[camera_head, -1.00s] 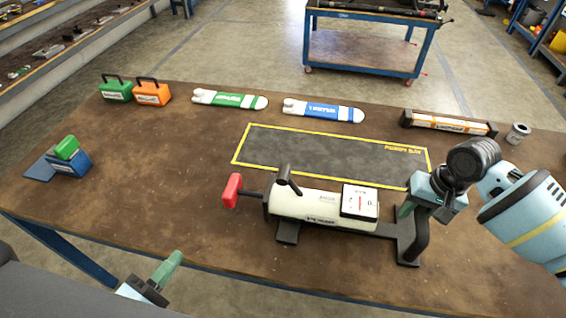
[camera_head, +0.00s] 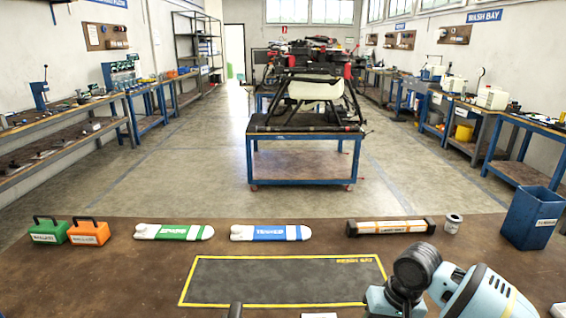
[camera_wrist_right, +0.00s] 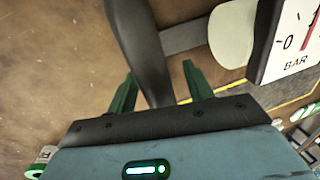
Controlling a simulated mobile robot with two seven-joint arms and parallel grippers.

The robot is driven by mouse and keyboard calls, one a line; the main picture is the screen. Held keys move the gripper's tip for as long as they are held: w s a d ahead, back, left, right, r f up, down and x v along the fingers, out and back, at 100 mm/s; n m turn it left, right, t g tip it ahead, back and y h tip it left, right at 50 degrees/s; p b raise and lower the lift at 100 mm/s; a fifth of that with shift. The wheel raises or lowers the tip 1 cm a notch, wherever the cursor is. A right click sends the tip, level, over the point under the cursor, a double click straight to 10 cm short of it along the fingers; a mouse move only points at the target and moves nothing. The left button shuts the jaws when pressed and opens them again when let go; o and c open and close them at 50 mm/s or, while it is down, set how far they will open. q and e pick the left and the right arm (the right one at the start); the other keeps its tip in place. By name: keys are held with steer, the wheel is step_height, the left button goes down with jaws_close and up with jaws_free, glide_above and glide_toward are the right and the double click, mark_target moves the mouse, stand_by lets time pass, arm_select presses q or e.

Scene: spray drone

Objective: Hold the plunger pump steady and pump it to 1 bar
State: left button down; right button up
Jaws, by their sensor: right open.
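In the head view the plunger pump is almost wholly below the picture; only a dark tip (camera_head: 235,310) and the gauge's top edge (camera_head: 318,315) show. In the right wrist view I see the end of its pale body (camera_wrist_right: 232,38), the white gauge (camera_wrist_right: 290,42) marked 0 and BAR with a red line, and a thick black bar (camera_wrist_right: 138,45). My right gripper (camera_wrist_right: 159,72) is open, its green fingers on either side of the black bar, with gaps visible. Its wrist (camera_head: 412,275) shows in the head view, fingers out of frame. My left gripper is out of view.
On the brown bench (camera_head: 120,280) lie a yellow-edged mat (camera_head: 285,280), green (camera_head: 48,230) and orange (camera_head: 88,232) cases, green (camera_head: 173,232) and blue (camera_head: 270,233) labelled items, an orange-labelled bar (camera_head: 390,227), a small can (camera_head: 452,223) and a blue bin (camera_head: 531,218).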

step_height(320, 180, up, 12)
steer(key=d, duration=0.2)
steer(key=shift+d, duration=0.2)
steer(key=shift+s+f, duration=0.1)
